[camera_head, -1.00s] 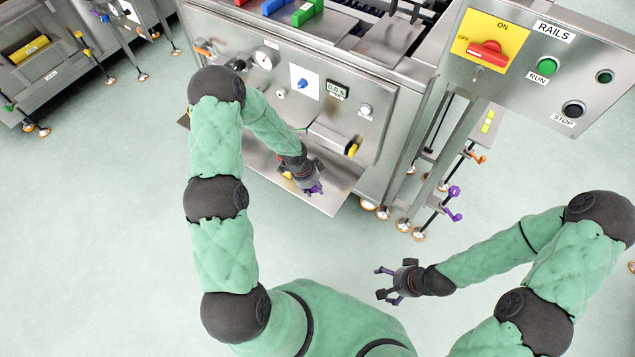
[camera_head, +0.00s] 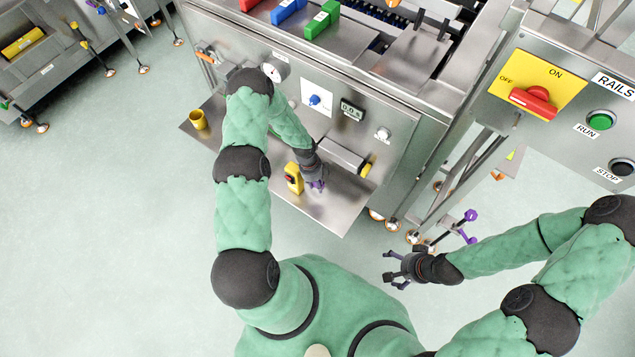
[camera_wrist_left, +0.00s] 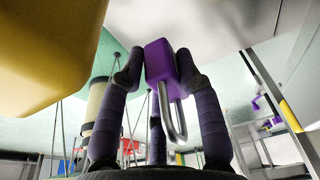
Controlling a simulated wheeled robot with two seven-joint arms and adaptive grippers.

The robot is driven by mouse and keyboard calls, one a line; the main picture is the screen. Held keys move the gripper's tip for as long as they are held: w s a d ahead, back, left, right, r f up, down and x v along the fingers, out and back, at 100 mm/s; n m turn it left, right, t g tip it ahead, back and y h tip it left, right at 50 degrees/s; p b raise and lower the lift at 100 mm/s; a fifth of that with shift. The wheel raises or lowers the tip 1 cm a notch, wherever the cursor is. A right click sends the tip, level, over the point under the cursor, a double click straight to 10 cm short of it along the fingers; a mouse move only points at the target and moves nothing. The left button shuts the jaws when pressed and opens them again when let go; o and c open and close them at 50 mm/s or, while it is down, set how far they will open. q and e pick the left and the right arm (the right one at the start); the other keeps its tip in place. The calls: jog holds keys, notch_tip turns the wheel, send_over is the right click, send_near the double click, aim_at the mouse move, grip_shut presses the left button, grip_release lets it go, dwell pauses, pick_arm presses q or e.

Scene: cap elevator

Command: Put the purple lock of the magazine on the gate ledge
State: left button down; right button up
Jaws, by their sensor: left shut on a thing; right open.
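My left gripper (camera_head: 317,186) is shut on the purple lock, low over the metal ledge (camera_head: 340,217) along the machine's front. In the left wrist view the purple lock (camera_wrist_left: 161,62) is between the dark fingers, its metal shackle pointing back toward the palm. In the head view the lock is too small to tell from the purple fingertips. I cannot tell whether it touches the ledge. My right gripper (camera_head: 397,270) is open and empty, over the floor to the right of the ledge.
A yellow device with a red part (camera_head: 293,179) stands on the ledge just left of my left gripper. A yellow cup (camera_head: 197,120) stands at the ledge's left end. A grey box with a yellow end (camera_head: 342,158) projects from the panel. A control box (camera_head: 545,88) hangs at right.

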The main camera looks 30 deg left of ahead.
pick_arm(q)
jog(key=b, duration=0.5)
send_over(318, 199)
jog(key=shift+a+f, duration=0.15)
jog(key=shift+f, duration=1.3)
jog(key=shift+a+f, duration=0.15)
jog(key=shift+f, duration=1.3)
jog(key=shift+a+b+x, duration=0.25)
jog(key=shift+b+x, duration=0.85)
jog(key=shift+x, duration=0.15)
jog(key=shift+a+b+x, duration=0.25)
jog(key=shift+b+x, duration=0.8)
jog(key=shift+x, duration=0.2)
jog(key=c, duration=0.8)
grip_release()
jog(key=v, duration=1.2)
